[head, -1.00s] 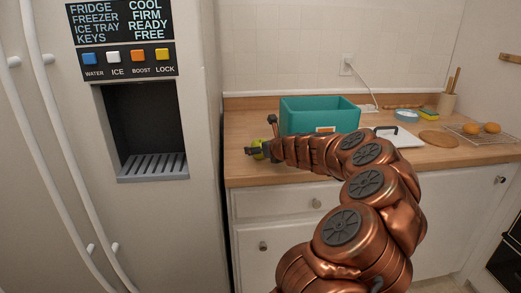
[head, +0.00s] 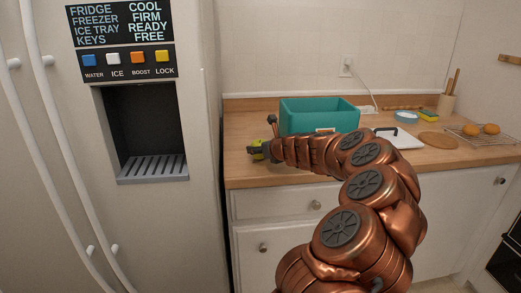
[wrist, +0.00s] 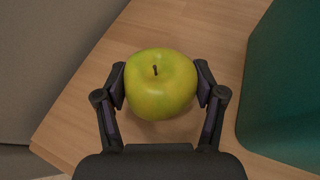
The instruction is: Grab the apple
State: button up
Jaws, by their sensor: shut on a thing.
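A yellow-green apple (wrist: 161,86) with a short dark stem is between the two fingers of my gripper (wrist: 160,88) in the wrist view. The finger pads touch it on its left and right sides, so the gripper is shut on it. In the head view the apple (head: 258,153) shows only in part behind my gripper (head: 259,150), at the left end of the wooden counter. I cannot tell whether it still rests on the counter.
A teal bin (head: 300,115) stands just right of the gripper on the counter (head: 243,118). The fridge (head: 205,150) is close on the left. Further right are a white board (head: 402,138), a round wooden board (head: 438,140) and a rack with orange-brown round items (head: 482,129).

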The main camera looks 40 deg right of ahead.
aim_at(261, 141)
jog(key=shift+r, duration=0.8)
jog(key=shift+r+p, duration=0.3)
jog(key=shift+r, duration=0.55)
jog(key=s+a, duration=0.1)
jog(key=s, duration=0.6)
jog(key=s+a+r, duration=0.1)
jog(key=s+a, duration=0.1)
jog(key=s, duration=0.6)
jog(key=shift+s+a+r+b, duration=0.15)
jog(key=shift+s+a+b, duration=0.1)
jog(key=shift+s+b, duration=0.05)
